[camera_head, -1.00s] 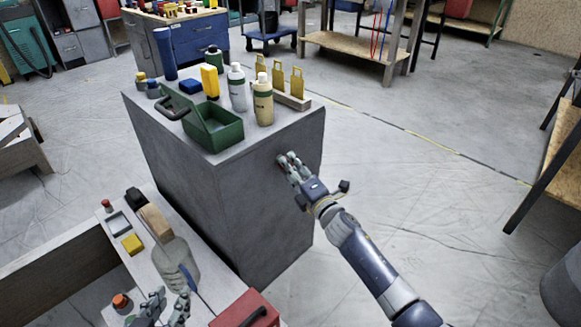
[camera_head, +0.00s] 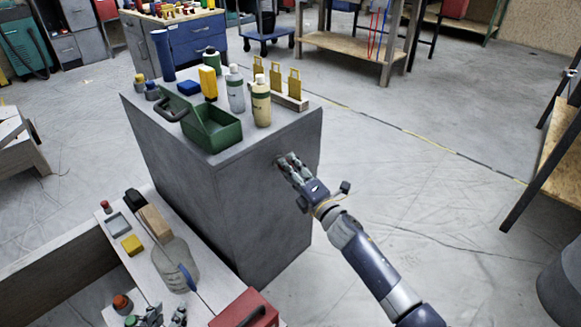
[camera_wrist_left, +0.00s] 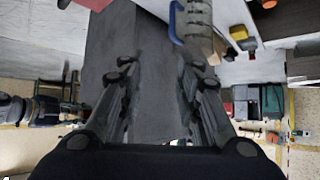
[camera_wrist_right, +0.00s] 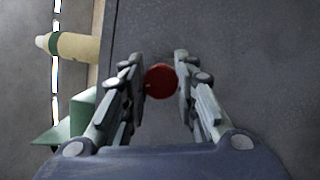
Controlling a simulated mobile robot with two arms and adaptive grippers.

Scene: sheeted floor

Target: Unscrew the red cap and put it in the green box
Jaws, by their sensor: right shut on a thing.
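The red cap (camera_wrist_right: 161,81) shows between the fingers of my right gripper (camera_wrist_right: 161,80), which is shut on it. In the head view my right gripper (camera_head: 288,168) is in front of the grey cabinet, below its top edge; only a speck of red shows there. The open green box (camera_head: 214,128) stands on the cabinet top, up and left of this gripper. Its green edge also shows in the right wrist view (camera_wrist_right: 66,127). My left gripper (camera_head: 165,316) is low in the head view beside the near bench. In the left wrist view its fingers (camera_wrist_left: 155,70) are apart and empty.
On the cabinet (camera_head: 230,178) stand a white bottle (camera_head: 236,92), a cream bottle (camera_head: 261,104), yellow tags (camera_head: 276,80) and a blue cylinder (camera_head: 163,55). The bench holds a clear grey container (camera_head: 174,262), a yellow block (camera_head: 132,245) and a red toolbox (camera_head: 245,312).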

